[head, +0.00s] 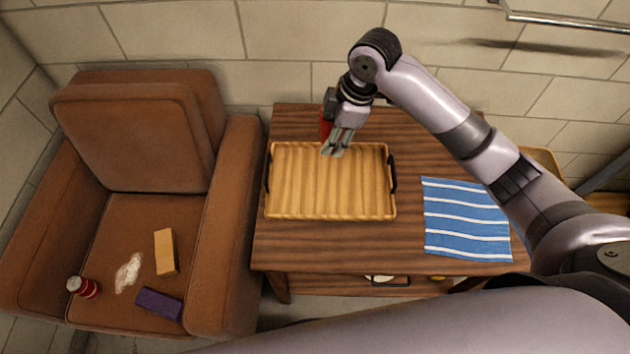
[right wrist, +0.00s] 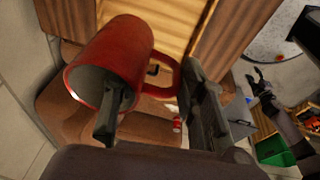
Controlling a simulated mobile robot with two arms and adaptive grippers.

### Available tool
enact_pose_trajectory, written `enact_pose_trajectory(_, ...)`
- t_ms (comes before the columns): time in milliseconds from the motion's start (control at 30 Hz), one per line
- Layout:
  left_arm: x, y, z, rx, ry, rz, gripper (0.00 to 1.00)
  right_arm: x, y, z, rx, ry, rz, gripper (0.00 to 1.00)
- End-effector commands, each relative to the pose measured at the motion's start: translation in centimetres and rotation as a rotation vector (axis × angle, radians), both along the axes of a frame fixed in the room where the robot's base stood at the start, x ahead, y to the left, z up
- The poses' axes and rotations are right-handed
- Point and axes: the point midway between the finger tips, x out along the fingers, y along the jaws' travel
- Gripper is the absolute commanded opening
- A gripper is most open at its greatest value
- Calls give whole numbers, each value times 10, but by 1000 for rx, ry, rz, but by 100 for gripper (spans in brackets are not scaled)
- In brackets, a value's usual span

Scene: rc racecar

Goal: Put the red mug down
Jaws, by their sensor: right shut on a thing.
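The red mug (right wrist: 125,52) fills the upper left of the right wrist view, tilted in the picture, with its rim toward the lower left and its handle toward the right. In the head view only a sliver of the red mug (head: 326,127) shows beside my gripper. My right gripper (head: 335,150) is at the far edge of the wooden tray (head: 330,210); in the right wrist view its fingers (right wrist: 155,110) are shut on the mug, one finger inside the rim area. Whether the mug touches anything below is hidden.
The tray with dark handles sits on a brown wooden table (head: 400,243). A blue striped cloth (head: 465,220) lies to its right. A brown armchair (head: 130,215) at left holds a red can (head: 84,287), a tan block (head: 165,252), a purple block (head: 158,303) and a white patch. The tray looks empty.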

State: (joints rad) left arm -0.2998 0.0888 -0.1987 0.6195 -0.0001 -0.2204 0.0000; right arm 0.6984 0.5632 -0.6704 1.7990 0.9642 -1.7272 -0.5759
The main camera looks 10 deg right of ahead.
Motion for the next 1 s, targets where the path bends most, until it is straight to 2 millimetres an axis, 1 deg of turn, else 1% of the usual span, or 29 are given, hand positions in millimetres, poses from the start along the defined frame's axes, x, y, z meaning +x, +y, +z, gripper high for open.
enact_pose_trajectory(200,0,-16,0,-19,0,-2,40,-2,0,-56,1,8,-1,0)
enact_pose_trajectory(267,0,-18,0,-21,1,-2,40,-2,0,-72,0,5,-1,0)
enact_pose_trajectory(300,0,-18,0,-21,1,-2,40,-3,0,-83,1,7,0,0)
enact_pose_trajectory(400,0,-16,0,-19,0,-2,40,-2,0,-109,0,5,-1,0)
enact_pose_trajectory(500,0,-12,0,-14,0,-1,40,-1,0,-129,0,3,-1,0)
enact_pose_trajectory(600,0,-8,0,-9,0,1,40,-1,0,-142,0,2,0,0)
enact_pose_trajectory(767,0,-5,0,-7,-1,3,40,-1,0,-155,-1,2,0,0)
enact_pose_trajectory(900,0,-5,-1,-7,-1,3,40,-1,0,-178,1,3,0,0)
enact_pose_trajectory(1000,0,-5,-1,-7,-1,3,40,-1,-1,-188,0,1,-1,0)
